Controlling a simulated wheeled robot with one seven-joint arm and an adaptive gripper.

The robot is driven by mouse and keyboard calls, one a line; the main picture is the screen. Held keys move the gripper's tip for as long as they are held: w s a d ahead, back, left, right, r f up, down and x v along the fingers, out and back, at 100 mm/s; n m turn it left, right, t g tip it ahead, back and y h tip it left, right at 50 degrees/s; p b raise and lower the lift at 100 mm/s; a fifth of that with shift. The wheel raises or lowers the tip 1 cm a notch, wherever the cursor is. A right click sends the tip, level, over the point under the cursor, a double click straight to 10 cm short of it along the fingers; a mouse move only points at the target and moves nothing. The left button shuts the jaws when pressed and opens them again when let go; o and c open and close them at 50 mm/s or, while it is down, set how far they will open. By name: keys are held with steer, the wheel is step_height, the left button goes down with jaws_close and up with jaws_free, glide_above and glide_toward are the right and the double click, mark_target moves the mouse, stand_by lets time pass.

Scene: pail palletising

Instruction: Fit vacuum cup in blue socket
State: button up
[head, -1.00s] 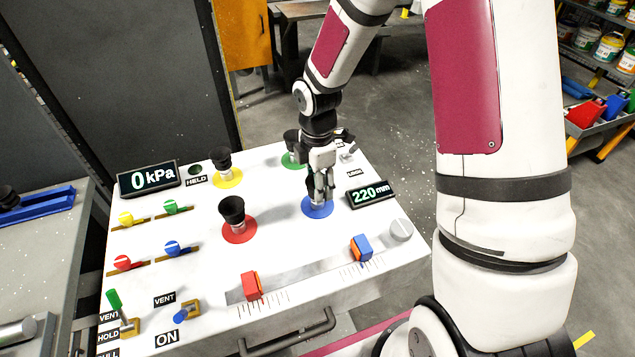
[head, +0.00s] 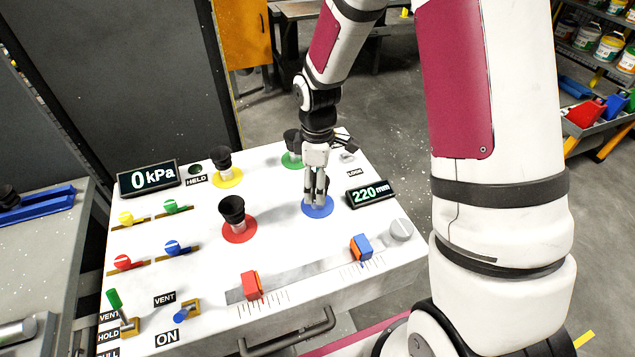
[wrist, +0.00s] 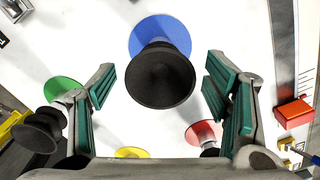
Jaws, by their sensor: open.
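A black vacuum cup (wrist: 160,82) stands on the blue round socket (wrist: 143,36) in the wrist view, its wide mouth facing the camera. My gripper (wrist: 162,85) is open, with a green-padded finger on each side of the cup and a visible gap to both. In the head view my gripper (head: 316,190) points down over the blue socket (head: 318,211) and largely hides the cup there. Whether the cup is fully seated cannot be told.
Similar black cups stand on the red (head: 236,225), yellow (head: 227,176) and green (head: 291,158) discs nearby. Small levers (head: 172,248) are at the panel's left. The sliders (head: 251,287) are in front, and a 220 mm display (head: 370,194) stands right of the gripper.

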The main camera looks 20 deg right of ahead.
step_height(320, 180, up, 11)
steer(key=shift+r, duration=0.15)
steer(key=s+r+m+t, duration=0.5)
steer(key=s+r+m, duration=0.7)
steer(key=s+r, duration=0.5)
steer(key=shift+s, duration=2.05)
